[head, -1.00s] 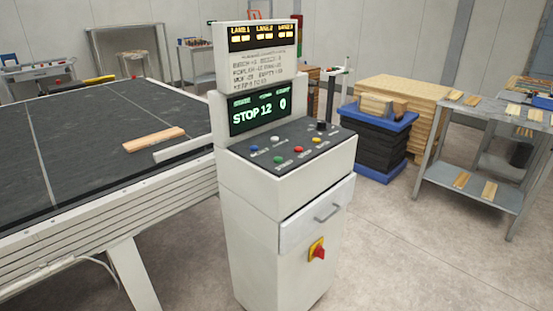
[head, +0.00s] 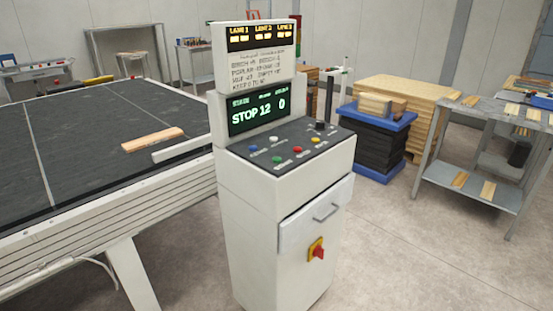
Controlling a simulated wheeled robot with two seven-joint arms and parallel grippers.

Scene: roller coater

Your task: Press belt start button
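A white control cabinet (head: 262,215) stands in the middle of the head view. Its dark sloped panel (head: 263,145) carries a blue button (head: 253,148), a white button (head: 274,139), a green button (head: 277,160), a red button (head: 297,149), a yellow button (head: 315,140) and a black knob (head: 320,126). The button labels are too small to read. The screen (head: 257,113) above reads "STOP 12" and "0". Neither of my grippers is in view.
A dark conveyor belt (head: 80,120) with a wooden board (head: 153,139) lies left of the cabinet. A red and yellow switch (head: 317,250) and a drawer (head: 315,213) are on its front. A blue-topped stack (head: 376,120) and a metal table (head: 470,187) stand right. The floor right of the cabinet is clear.

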